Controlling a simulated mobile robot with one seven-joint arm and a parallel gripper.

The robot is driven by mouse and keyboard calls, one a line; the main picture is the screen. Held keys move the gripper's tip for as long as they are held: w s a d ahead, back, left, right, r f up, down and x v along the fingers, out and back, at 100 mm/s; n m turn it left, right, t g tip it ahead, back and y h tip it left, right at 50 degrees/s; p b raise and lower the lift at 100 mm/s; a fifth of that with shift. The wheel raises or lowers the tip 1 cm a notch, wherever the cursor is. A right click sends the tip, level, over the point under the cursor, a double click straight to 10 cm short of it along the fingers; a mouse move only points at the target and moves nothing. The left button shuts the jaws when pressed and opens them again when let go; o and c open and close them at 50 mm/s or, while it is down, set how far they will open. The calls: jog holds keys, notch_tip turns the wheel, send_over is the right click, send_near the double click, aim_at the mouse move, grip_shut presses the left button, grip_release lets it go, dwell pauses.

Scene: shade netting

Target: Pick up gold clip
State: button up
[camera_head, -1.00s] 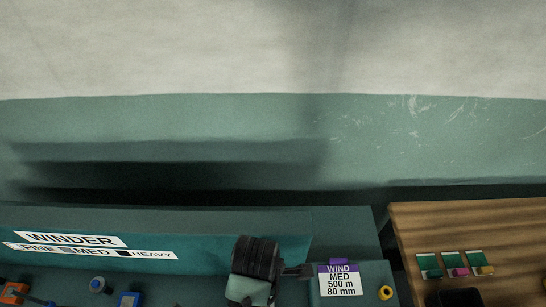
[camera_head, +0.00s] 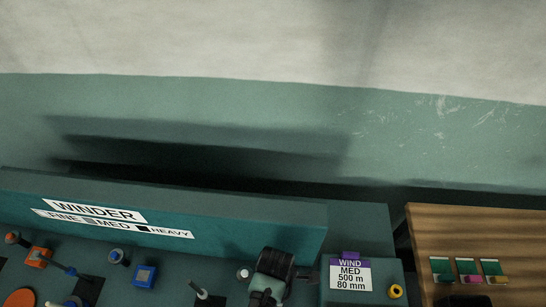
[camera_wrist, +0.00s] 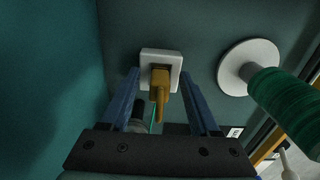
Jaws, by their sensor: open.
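The gold clip (camera_wrist: 160,83) stands in a white square holder (camera_wrist: 146,56) in the upper middle of the wrist view. A narrow gold part of it extends toward the camera. My gripper (camera_wrist: 160,74) is open, with one blue finger on each side of the clip. I cannot tell whether the fingers touch it. I cannot make out the clip or my fingertips for certain in the head view.
A green spool (camera_wrist: 290,102) with a white flange is right of my gripper. A teal wall is at left. In the head view, the winder panel (camera_head: 250,225) and a WIND label (camera_head: 350,274) are left of a wooden table (camera_head: 440,225) holding cards.

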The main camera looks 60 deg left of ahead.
grip_shut()
dwell(0.3)
notch_tip(320, 180, up, 10)
dwell(0.7)
